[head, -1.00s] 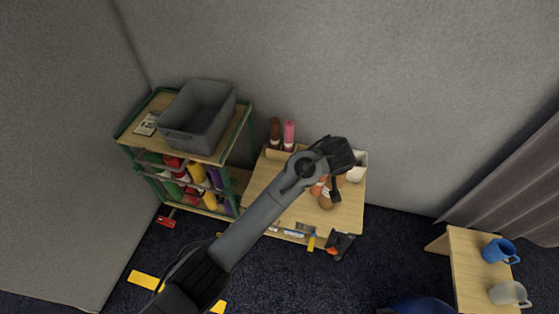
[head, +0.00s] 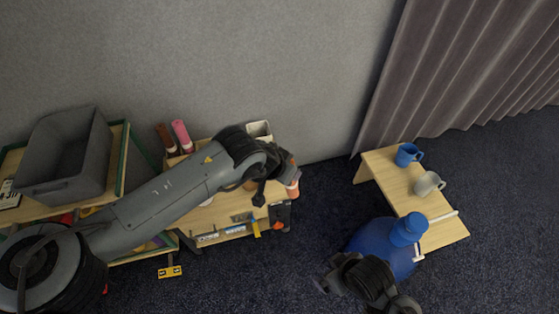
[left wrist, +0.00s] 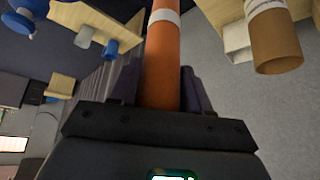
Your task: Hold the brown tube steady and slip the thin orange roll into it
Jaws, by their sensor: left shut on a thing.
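The thin orange roll (left wrist: 163,68) has a white band and stands between the fingers of my left gripper (left wrist: 160,92) in the left wrist view. That gripper is shut on it. In the head view my left gripper (head: 274,178) is over the right side of the wooden table, and an orange end with a pale band (head: 293,188) shows beside it. The brown tube (left wrist: 276,40), with a pale label, is at the upper right of the left wrist view, apart from the roll. My arm hides most of that area in the head view. My right gripper (head: 335,284) is low in the head view, its fingers unclear.
A shelf with a grey bin (head: 65,155) stands at the left. Two bottles (head: 181,135) and a white box (head: 259,130) are at the table's back. A small bench (head: 385,168) with a blue mug (head: 407,154) and a white mug (head: 428,183) stands right, beside a blue container (head: 375,244).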

